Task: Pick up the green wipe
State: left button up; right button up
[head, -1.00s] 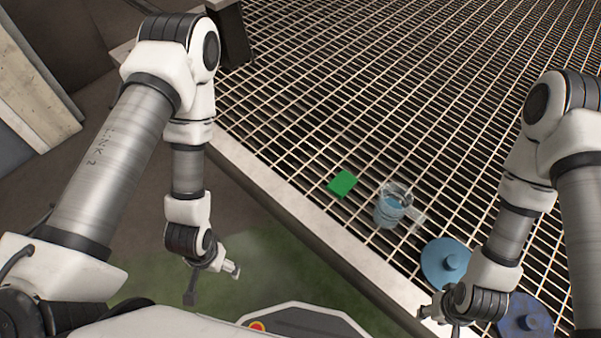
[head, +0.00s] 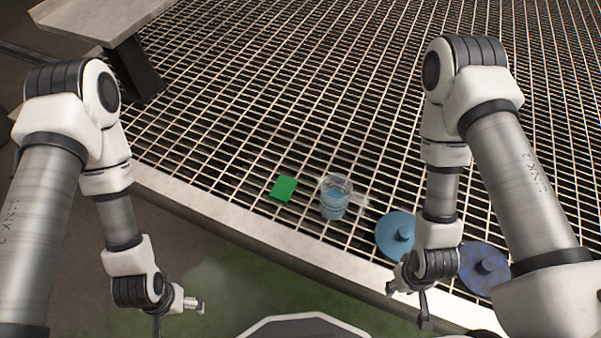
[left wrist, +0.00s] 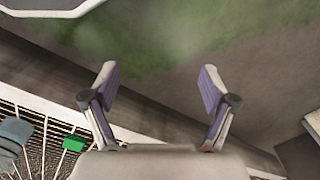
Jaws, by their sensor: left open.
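The green wipe (head: 283,189) lies flat on the metal grating, a little in from its front edge, left of a clear cup. It also shows small at the lower left of the left wrist view (left wrist: 74,144). My left gripper (head: 180,318) hangs in front of the grating, to the left of the wipe and nearer to me, clear of it. In the left wrist view its two fingers (left wrist: 160,88) are spread wide with nothing between them. My right gripper (head: 407,302) is near the grating's front edge, right of the wipe; its opening is hard to make out.
Two blue discs with knobs, one lighter (head: 388,238) and one darker (head: 470,270), lie near my right gripper. A pale bench (head: 100,15) stands at the back left. The grating (head: 300,90) behind the wipe is bare.

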aim_at(283, 189)
jog(key=z, duration=2.5)
jog(key=k+l, duration=0.1)
jog(key=k, duration=0.65)
jog(key=u, duration=1.95)
jog(key=i+j+z, duration=0.1)
jog(key=z, duration=0.4)
jog(key=j+z, duration=0.2)
jog(key=z, duration=0.3)
jog(key=j+z, duration=0.25)
jog(key=z, duration=0.2)
jog(key=j+z, duration=0.2)
jog(key=z, duration=0.3)
jog(key=k+j+z, duration=0.1)
jog(key=j, duration=0.35)
jog(key=k+j+z, duration=0.15)
jog(key=j, duration=0.25)
jog(key=k+j+z, duration=0.1)
jog(key=j, duration=0.3)
jog(key=k+j+z, duration=0.15)
jog(key=j, duration=0.25)
jog(key=k, duration=0.05)
